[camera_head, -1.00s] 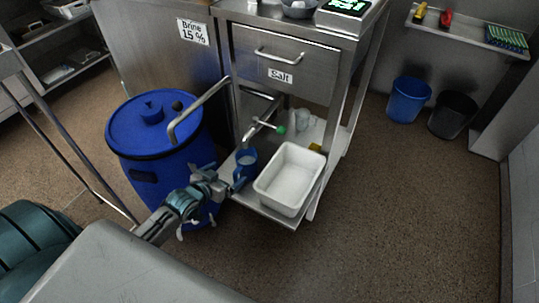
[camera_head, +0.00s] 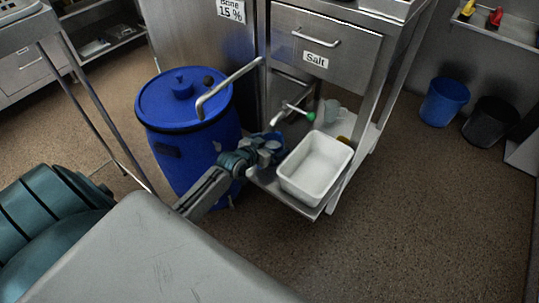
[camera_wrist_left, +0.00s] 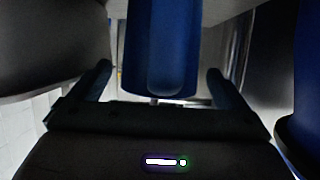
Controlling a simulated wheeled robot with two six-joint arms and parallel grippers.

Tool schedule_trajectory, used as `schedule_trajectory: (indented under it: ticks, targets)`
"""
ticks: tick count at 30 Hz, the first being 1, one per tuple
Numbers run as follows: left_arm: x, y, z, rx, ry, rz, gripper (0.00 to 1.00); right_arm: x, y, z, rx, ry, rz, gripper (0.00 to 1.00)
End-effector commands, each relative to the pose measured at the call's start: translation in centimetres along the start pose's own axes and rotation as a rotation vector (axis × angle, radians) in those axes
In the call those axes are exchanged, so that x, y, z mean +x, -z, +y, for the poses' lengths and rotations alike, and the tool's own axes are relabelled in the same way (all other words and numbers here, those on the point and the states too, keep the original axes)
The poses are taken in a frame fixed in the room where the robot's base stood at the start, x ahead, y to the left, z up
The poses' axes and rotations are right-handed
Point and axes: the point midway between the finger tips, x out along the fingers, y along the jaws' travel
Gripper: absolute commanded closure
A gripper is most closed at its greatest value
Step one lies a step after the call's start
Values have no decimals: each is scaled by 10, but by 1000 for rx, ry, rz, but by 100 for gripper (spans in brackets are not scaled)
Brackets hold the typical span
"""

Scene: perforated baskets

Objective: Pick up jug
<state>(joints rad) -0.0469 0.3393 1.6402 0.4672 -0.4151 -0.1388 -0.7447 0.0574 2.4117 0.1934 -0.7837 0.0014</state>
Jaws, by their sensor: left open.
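The blue jug (camera_head: 275,138) stands on the lower shelf of the steel cart, left of the white tub. My left gripper (camera_head: 268,150) is at the jug and hides most of it in the head view. In the left wrist view, a blue upright part of the jug (camera_wrist_left: 165,50), seemingly its handle, is between the two fingers of my left gripper (camera_wrist_left: 158,70). The fingers are open, with a gap on each side of the blue part. My right gripper is not in view.
The white tub (camera_head: 316,182) stands close right of the jug. A blue lidded barrel (camera_head: 190,145) is on the left. A tap with a green end (camera_head: 310,117) and a pale cup (camera_head: 331,108) are behind. A drawer marked Salt (camera_head: 315,60) is above.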

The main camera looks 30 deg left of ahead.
Motion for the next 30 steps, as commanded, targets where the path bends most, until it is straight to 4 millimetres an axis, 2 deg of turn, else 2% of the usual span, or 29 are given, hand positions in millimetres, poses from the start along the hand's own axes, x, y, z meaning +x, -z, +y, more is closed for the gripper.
schedule_trajectory:
  ticks: [5,12,15,23,26,30]
  targets:
    - [0,0,0,0,0,0,5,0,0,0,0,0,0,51]
    - [0,0,0,0,0,0,52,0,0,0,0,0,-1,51]
    - [-1,1,0,0,0,2,67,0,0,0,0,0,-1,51]
    - [-2,4,0,1,0,3,67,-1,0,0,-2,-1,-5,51]
    - [-4,11,0,1,-1,4,67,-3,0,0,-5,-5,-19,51]
    - [-12,31,0,3,-1,6,67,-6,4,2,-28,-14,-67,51]
